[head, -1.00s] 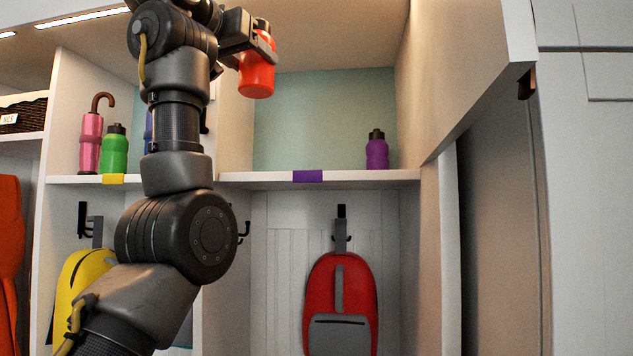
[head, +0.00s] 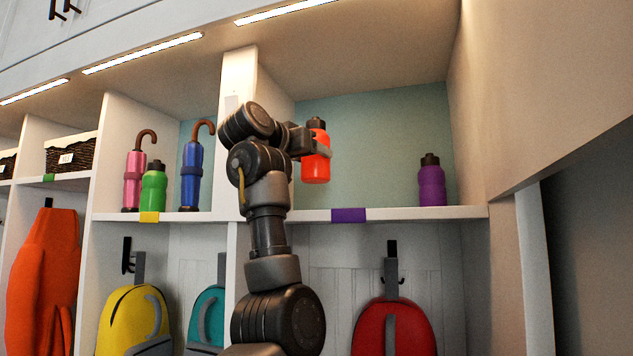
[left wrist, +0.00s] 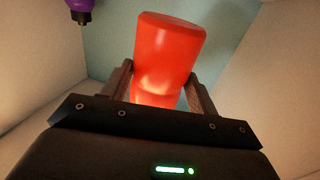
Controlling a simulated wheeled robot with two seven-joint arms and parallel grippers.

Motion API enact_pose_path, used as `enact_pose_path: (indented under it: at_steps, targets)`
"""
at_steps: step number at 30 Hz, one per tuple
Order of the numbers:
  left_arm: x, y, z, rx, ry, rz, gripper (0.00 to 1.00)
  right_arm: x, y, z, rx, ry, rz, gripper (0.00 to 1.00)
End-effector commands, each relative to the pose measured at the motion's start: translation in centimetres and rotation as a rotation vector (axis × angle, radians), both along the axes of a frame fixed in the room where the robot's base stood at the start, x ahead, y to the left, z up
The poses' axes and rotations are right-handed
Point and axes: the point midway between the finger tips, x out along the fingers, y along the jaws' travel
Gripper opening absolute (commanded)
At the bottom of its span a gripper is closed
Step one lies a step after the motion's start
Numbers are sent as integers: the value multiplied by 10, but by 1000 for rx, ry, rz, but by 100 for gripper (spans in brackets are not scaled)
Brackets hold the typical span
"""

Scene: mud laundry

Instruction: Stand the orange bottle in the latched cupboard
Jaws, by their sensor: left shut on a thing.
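The orange bottle (head: 316,168), with a dark cap, is upright in my left gripper (head: 322,150). The gripper is shut around its upper part and holds it above the shelf in the open compartment with the purple tag. In the left wrist view, the bottle (left wrist: 168,45) sits between the two fingers (left wrist: 160,88), with its cap end hidden by the gripper. A white cupboard front with dark handles (head: 65,8) shows at the top left; I cannot tell whether it is the latched cupboard. My right gripper is not in view.
A purple bottle (head: 431,182) stands at the right of the same shelf (head: 410,213). A white divider (head: 238,80) separates it from a compartment with a green bottle (head: 153,187) and pink and blue umbrellas. A red backpack (head: 394,328) hangs below. The shelf's middle is clear.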

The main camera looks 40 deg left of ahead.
Motion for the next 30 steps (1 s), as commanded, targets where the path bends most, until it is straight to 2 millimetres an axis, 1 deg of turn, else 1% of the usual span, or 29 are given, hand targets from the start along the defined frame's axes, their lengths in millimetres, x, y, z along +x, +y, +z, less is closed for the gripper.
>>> enact_pose_path:
  at_steps: [1,4,7,12,14,17,21,24,30]
  targets:
    - [6,4,-8,-1,-1,1,34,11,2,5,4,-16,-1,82]
    - [14,12,-22,0,-1,2,34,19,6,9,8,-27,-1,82]
    - [19,17,-32,1,-2,3,34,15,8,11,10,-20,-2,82]
    - [22,19,-37,1,-3,3,34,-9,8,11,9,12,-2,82]
    - [23,19,-38,1,-3,2,34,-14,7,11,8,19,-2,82]
    - [29,21,-46,0,-1,2,34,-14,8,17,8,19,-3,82]
    - [28,20,-63,0,-2,0,34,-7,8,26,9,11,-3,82]
    - [28,20,-71,1,-3,0,34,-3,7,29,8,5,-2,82]
    - [27,20,-74,1,-3,1,34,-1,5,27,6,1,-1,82]
